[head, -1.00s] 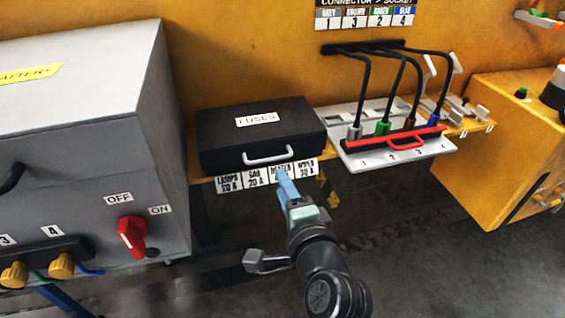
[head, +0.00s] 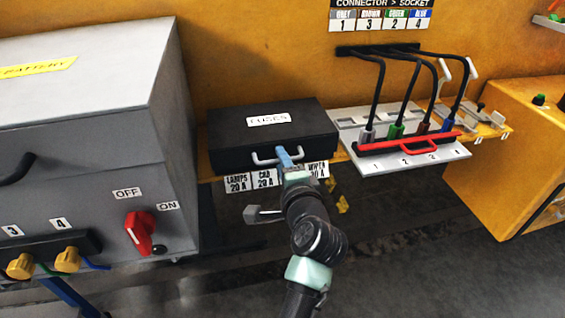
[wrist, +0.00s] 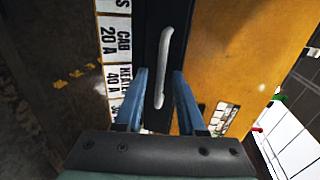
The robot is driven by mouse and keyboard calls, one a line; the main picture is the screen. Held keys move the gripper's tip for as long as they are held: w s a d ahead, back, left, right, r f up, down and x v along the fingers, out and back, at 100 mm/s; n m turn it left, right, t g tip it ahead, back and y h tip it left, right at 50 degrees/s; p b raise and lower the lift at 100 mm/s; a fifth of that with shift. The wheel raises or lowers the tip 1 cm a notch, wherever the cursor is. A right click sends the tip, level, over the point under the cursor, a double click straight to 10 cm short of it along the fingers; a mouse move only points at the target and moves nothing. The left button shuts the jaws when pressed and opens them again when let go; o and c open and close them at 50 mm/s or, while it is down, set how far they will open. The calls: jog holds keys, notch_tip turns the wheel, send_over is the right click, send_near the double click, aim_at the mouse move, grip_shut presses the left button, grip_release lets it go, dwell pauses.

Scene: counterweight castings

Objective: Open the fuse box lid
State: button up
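The black fuse box (head: 225,140) has its lid down, with a white FUSES label on top. A pale grey bar handle (head: 264,160) is on its front face. The handle also shows in the wrist view (wrist: 172,55), where its lower end lies between my two blue fingers. My gripper (head: 284,158) is at the front of the box, in front of the handle's middle. In the wrist view my gripper (wrist: 158,85) is open, with a gap on each side of the handle. Whether a finger touches the box cannot be told.
A grey battery box (head: 80,120) with a red switch (head: 140,230) stands at the left. A white socket tray (head: 420,155) with a red-handled bar and cables is at the right. Fuse rating labels (head: 237,183) hang below the box.

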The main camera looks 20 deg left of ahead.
grip_shut()
jog(key=shift+f, duration=0.1)
dwell(1.1)
